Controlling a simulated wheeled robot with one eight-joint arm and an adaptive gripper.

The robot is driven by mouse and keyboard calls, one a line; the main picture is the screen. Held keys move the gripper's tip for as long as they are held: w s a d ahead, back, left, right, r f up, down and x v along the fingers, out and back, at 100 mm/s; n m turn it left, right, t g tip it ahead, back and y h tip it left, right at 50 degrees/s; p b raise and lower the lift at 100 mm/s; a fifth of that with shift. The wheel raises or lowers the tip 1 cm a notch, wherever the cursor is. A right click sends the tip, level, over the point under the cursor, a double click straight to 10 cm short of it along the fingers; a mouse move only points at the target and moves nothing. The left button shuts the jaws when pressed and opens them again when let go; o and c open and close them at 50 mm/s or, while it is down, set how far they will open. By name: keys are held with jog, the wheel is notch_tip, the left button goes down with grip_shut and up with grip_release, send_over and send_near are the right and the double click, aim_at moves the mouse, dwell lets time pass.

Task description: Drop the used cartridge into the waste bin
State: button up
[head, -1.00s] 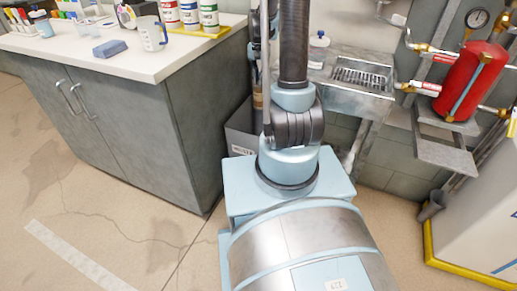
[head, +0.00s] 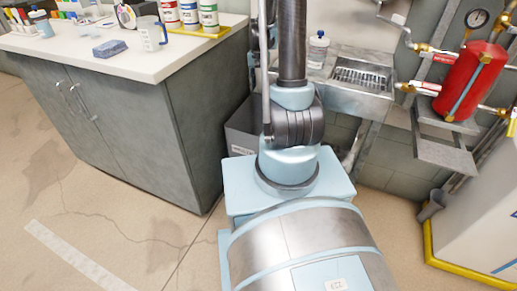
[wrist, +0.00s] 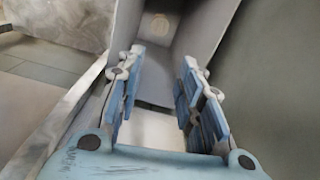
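The waste bin (head: 240,138) is a grey open box with a label, standing on the floor between the cabinet and the sink, partly hidden by my arm. In the wrist view its inside walls (wrist: 207,25) show just beyond my fingers. My gripper (wrist: 160,80) is open, its two blue-padded fingers apart and pointing into the bin, with nothing held between them. No cartridge is clearly visible elsewhere. In the head view my gripper is hidden behind my arm.
A grey cabinet (head: 130,120) with a white top stands left of the bin. A metal sink (head: 350,95) with a bottle (head: 318,48) is on the right. A red tank (head: 472,80) and pipes are farther right. The floor at left is clear.

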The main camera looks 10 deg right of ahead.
jog(key=shift+r, duration=0.1)
notch_tip(320, 180, up, 12)
dwell(0.8)
jog(key=shift+w+f, duration=0.1)
jog(key=shift+f, duration=0.15)
notch_tip(320, 180, down, 11)
dwell(0.9)
jog(key=shift+f, duration=0.1)
